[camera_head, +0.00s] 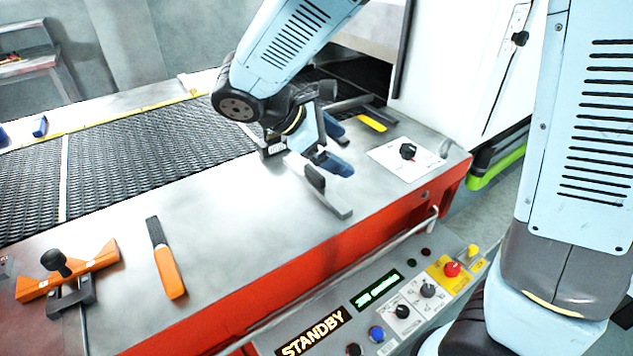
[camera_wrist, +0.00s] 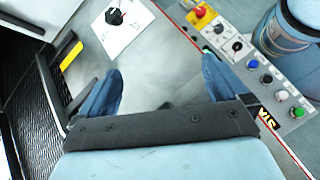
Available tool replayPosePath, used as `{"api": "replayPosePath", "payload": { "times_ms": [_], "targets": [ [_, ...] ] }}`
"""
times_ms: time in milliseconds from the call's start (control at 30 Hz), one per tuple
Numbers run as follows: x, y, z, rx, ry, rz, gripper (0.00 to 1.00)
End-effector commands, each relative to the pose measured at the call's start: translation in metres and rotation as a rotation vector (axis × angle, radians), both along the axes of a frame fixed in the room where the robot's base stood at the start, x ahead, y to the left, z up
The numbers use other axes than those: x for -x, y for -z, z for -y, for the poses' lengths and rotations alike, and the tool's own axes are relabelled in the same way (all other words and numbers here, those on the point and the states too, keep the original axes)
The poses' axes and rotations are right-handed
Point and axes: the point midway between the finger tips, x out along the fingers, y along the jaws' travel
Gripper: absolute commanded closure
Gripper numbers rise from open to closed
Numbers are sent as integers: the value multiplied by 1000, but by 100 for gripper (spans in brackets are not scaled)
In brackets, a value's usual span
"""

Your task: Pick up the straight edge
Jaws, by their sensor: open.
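The straight edge appears to be the grey metal bar (camera_head: 337,206) with an upright black grip, lying on the steel table near its front edge. My gripper (camera_head: 333,146) is just behind and above it, pointing down with its blue fingers apart and nothing clearly held. In the wrist view my gripper (camera_wrist: 160,90) shows a finger on each side and an open gap. A darker grey patch lies low in that gap; the dark palm bar hides most of what is there, so I cannot tell if it is the bar.
An orange-handled tool (camera_head: 169,272) and an orange piece with a black knob (camera_head: 100,261) lie at left. A dark bracket with a yellow strip (camera_head: 371,123) lies behind my gripper. A white plate with a black knob (camera_head: 402,160) is at right. The control panel (camera_head: 333,318) stands in front.

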Motion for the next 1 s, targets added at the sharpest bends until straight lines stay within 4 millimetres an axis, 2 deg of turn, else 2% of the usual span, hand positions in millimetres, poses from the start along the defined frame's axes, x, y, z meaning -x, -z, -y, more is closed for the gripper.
{"api": "replayPosePath", "payload": {
  "times_ms": [33,100,300,500,667,1000],
  "targets": [
    [1,9,-19,57,-68,-19,0],
    [3,18,-42,132,-154,-36,0],
    [14,41,-96,309,-352,-60,0],
    [22,53,-124,397,-449,-65,0],
    [18,59,-120,414,-464,-64,0],
    [-14,81,-78,413,-462,-65,0]
  ]
}}
